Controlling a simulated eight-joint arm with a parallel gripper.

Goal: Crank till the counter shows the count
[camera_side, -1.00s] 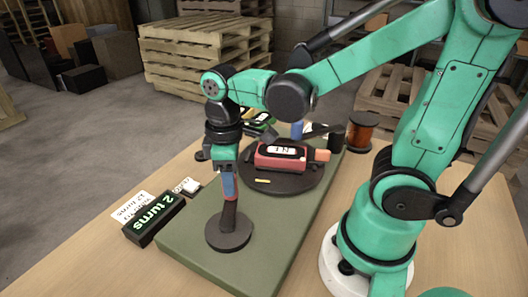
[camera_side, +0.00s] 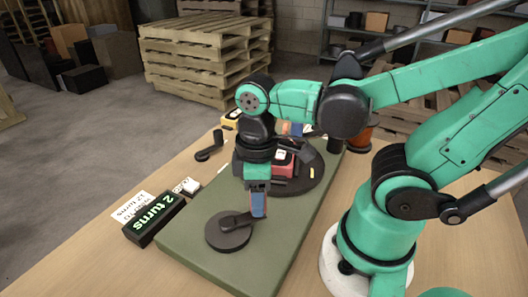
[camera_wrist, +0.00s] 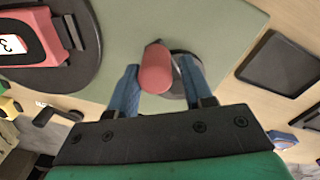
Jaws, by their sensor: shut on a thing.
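The crank is a dark disc (camera_side: 228,236) on the green board with a short arm (camera_side: 238,220) that points right. Its red handle (camera_wrist: 155,70) stands up between the two blue fingers in the wrist view. My gripper (camera_side: 259,207) is shut on that handle, to the right of the disc's middle. A red counter (camera_side: 284,165) sits on a dark round plate behind and is partly hidden by my wrist. Its window shows part of a digit like 3 (camera_wrist: 12,44) in the wrist view. A black sign (camera_side: 153,215) reads "2 turns" in green.
A printed card (camera_side: 131,207) and a small white-topped block (camera_side: 187,186) lie near the sign. The board's front right is clear.

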